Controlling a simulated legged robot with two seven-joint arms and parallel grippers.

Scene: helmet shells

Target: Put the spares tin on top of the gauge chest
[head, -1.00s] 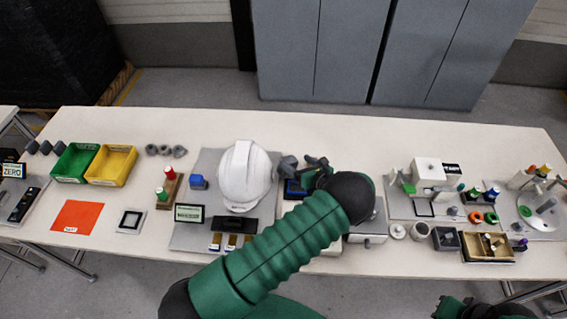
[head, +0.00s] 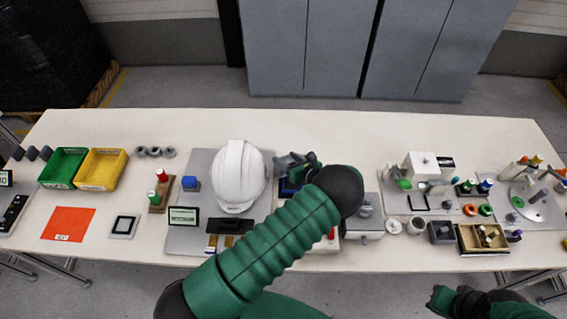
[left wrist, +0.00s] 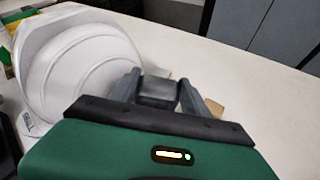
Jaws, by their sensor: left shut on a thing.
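My left gripper (left wrist: 158,92) is shut on a small dark grey block-like thing (left wrist: 157,85), which I take to be the spares tin. In the head view the left gripper (head: 295,162) is just right of the white helmet, and my forearm hides part of the table below it. A grey box with a knob on top (head: 364,222), likely the gauge chest, stands right of my left wrist, partly hidden by it. My right gripper (head: 440,299) is low at the bottom right, off the table, and its jaws are unclear.
The white helmet (head: 239,174) stands on a grey board close to the left gripper. Green (head: 63,168) and yellow (head: 101,170) bins are at the left. A wooden tray (head: 482,238) and several small parts crowd the right. The table's back strip is clear.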

